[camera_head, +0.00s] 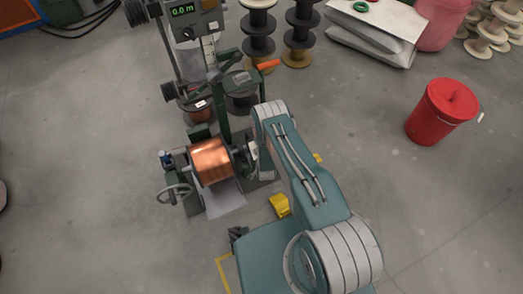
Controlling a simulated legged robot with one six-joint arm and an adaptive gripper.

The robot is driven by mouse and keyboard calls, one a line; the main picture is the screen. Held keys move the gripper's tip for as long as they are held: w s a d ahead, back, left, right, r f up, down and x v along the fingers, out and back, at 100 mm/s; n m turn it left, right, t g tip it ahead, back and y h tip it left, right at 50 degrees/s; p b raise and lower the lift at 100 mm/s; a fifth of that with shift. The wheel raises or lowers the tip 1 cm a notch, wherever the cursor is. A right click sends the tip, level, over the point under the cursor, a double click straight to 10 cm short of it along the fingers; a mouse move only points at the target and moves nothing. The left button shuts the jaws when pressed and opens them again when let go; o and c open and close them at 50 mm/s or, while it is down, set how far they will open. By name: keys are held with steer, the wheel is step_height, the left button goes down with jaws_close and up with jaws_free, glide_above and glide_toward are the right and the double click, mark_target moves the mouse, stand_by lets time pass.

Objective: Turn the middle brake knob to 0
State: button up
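A green winding machine with a control box (195,17) stands left of centre; its display reads "0.0 m". A bright copper spool (211,161) sits across the machine's lower part, with a grey handwheel (174,193) at its left. I cannot make out the middle brake knob or its scale; small parts around the spool's right end are partly covered by my arm. My arm reaches up from the bottom right and bends just right of the copper spool. My gripper cannot be picked out; the arm's far end is hidden behind its own links.
Two darker spools (197,110) (240,103) stand behind the copper spool. Stacks of black spools (258,35) stand at the back. A red bucket (440,112) stands right; the grey floor around it is clear.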

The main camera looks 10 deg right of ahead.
steer(key=shift+w+d+f+n+y, duration=0.2)
steer(key=shift+w+f+n+y, duration=0.2)
steer(key=shift+w+f+n, duration=1.2)
steer(key=shift+w+d+f+n+y, duration=0.3)
steer(key=shift+w+f+n, duration=0.55)
steer(key=shift+n, duration=1.35)
steer(key=shift+w+d+f+n+y, duration=0.1)
steer(key=shift+w+f+n+y, duration=0.4)
steer(key=shift+w+f+n, duration=0.85)
steer(key=shift+s+f+n, duration=0.1)
steer(key=shift+s+n, duration=0.2)
steer(key=shift+n, duration=0.25)
steer(key=shift+c, duration=0.3)
steer(key=c, duration=1.1)
